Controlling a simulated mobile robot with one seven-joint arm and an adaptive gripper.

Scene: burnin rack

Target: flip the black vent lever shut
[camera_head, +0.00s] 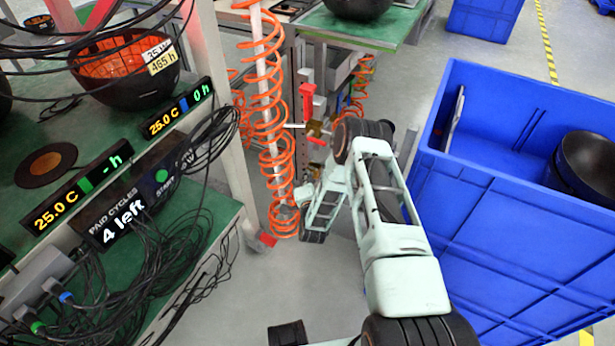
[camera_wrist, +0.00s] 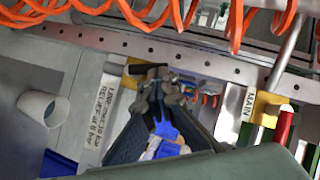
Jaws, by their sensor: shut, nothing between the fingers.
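In the wrist view, what looks like the black vent lever (camera_wrist: 146,69) is a short dark bar at upper centre, in front of a yellow tag (camera_wrist: 134,61). It lies roughly sideways in the picture. My gripper (camera_wrist: 161,92) is shut and empty, its dark fingers rising from the bottom edge. Its tips overlap the fitting just below the lever; I cannot tell whether they touch it. In the head view, a brass fitting (camera_head: 316,129) shows beside my arm; the black lever and my fingertips are not clear there.
An orange coiled hose (camera_head: 268,110) hangs left of my arm. A blue bin (camera_head: 480,220) stands close on the right; a cable-covered rack (camera_head: 225,110) is on the left.

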